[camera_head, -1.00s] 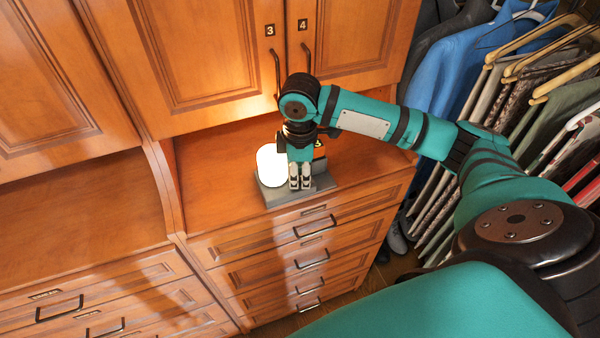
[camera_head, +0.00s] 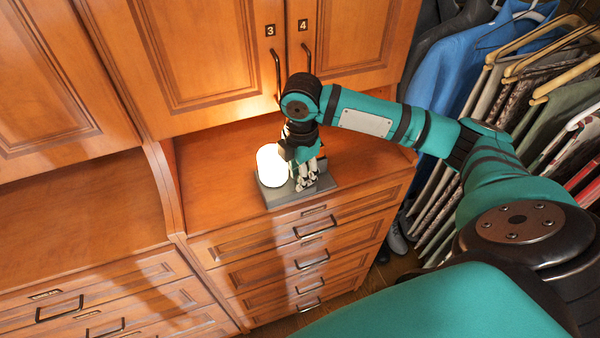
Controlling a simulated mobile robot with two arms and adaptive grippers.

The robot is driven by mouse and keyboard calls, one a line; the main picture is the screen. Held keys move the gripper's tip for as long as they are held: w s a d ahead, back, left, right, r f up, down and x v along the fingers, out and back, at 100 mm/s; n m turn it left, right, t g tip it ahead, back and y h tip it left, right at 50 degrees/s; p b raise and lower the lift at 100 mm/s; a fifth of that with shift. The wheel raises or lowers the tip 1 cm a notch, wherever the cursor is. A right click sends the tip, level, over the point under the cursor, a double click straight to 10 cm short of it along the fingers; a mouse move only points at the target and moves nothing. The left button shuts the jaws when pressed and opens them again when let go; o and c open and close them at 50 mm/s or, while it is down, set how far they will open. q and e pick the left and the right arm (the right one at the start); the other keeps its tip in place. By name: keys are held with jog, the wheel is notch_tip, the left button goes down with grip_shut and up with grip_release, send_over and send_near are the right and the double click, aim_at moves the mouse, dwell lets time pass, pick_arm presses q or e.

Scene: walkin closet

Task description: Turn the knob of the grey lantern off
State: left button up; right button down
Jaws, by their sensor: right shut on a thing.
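The grey lantern (camera_head: 284,198) stands on the wooden counter, with a flat grey base and a brightly glowing white shade (camera_head: 271,166). My right gripper (camera_head: 307,183) points down over the right part of the base, beside the shade. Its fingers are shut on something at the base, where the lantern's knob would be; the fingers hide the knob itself. The wrist is turned at an angle to the base. My left gripper is not in view.
Cabinet doors with handles (camera_head: 276,75) rise close behind the lantern. Drawers with handles (camera_head: 315,226) lie below the counter's front edge. The counter (camera_head: 215,190) left of the lantern is clear. Hanging clothes (camera_head: 450,65) fill the right side.

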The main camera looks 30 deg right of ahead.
dwell(0.4)
jog(key=c, duration=1.1)
grip_release()
jog(key=shift+r, duration=0.1)
notch_tip(320, 180, up, 12)
jog(key=shift+s, duration=0.1)
